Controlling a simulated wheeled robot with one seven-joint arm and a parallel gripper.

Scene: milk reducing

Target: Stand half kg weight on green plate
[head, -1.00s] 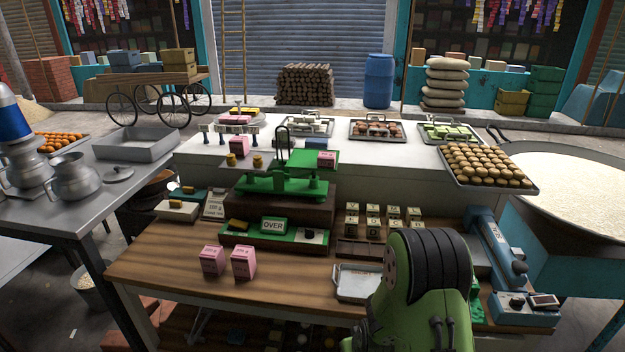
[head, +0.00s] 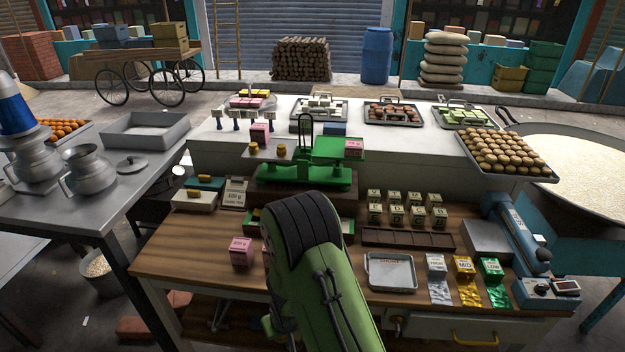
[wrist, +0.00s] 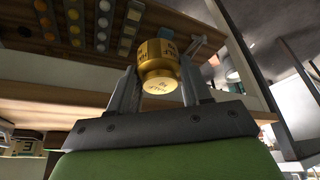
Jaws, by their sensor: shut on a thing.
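A gold weight (wrist: 158,65) with a rounded knob sits between the fingers of my gripper (wrist: 155,90) in the wrist view. The fingers are shut on it, and its small print is not clearly legible. The green balance (head: 305,180) stands on a dark block in the head view. Its green plate (head: 318,152) is at the right, with a pink box (head: 354,148) on its right part. Two small gold weights (head: 254,148) (head: 281,149) stand at the balance's left side. My green arm hides my gripper and the held weight in the head view.
A pink box (head: 241,252) stands on the wooden bench left of my arm. Several cream blocks (head: 407,213), a metal tray (head: 391,272) and coloured packets (head: 465,280) lie to the right.

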